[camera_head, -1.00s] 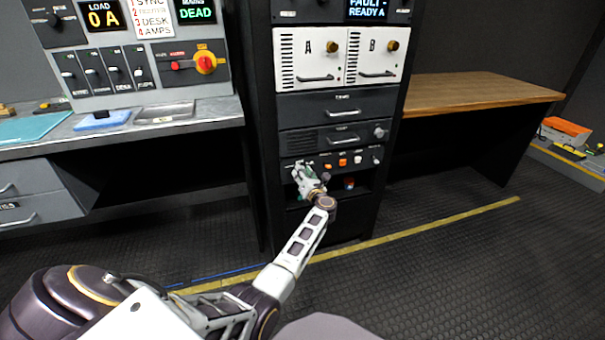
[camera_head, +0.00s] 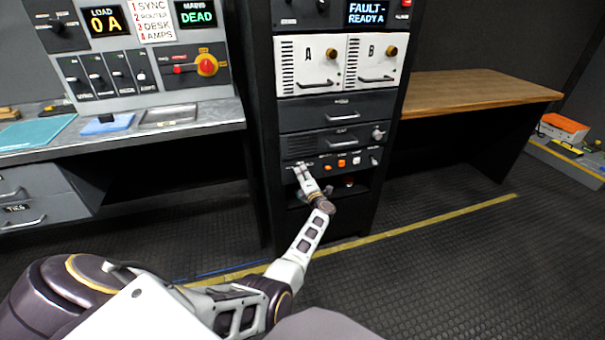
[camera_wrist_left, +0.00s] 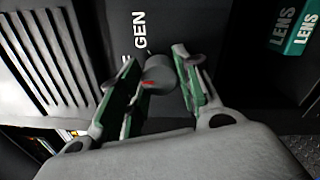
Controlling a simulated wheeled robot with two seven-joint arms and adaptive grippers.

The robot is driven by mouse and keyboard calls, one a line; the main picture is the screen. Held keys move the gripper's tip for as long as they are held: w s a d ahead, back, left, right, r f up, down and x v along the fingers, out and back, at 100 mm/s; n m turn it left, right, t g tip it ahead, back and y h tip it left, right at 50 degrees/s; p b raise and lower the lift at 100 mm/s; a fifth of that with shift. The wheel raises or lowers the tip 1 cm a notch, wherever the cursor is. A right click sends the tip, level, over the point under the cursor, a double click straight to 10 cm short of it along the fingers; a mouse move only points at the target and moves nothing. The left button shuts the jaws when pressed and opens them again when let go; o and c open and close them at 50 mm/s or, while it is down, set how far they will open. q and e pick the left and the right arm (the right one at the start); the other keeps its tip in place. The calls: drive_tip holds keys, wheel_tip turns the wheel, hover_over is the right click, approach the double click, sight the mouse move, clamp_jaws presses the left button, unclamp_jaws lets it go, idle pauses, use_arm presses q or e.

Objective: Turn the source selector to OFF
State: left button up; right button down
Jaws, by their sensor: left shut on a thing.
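The source selector appears in the left wrist view as a small grey knob (camera_wrist_left: 159,72) with a red mark, on a dark panel. The word GEN is printed beside it, and another label is mostly hidden behind a finger. My left gripper (camera_wrist_left: 156,62) is shut on the knob, with one green-lined finger on each side. In the head view, my left gripper (camera_head: 301,170) is at the left end of the low rack panel (camera_head: 330,164) and covers the knob there. I cannot read where the knob points. My right gripper is not in view.
Orange and white buttons (camera_head: 342,162) and another knob sit to the right on the same panel. Drawers (camera_head: 340,112) and white modules A and B (camera_head: 310,65) are above. A green box marked LENS (camera_wrist_left: 297,25) is near the gripper. A wooden bench (camera_head: 470,90) stands right.

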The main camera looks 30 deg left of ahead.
use_arm(q)
drive_tip(key=shift+d+m, duration=0.1)
drive_tip(key=shift+m, duration=0.3)
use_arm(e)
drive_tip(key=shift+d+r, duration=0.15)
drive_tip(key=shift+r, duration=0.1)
use_arm(q)
drive_tip(key=o, duration=1)
drive_tip(key=shift+o, duration=0.2)
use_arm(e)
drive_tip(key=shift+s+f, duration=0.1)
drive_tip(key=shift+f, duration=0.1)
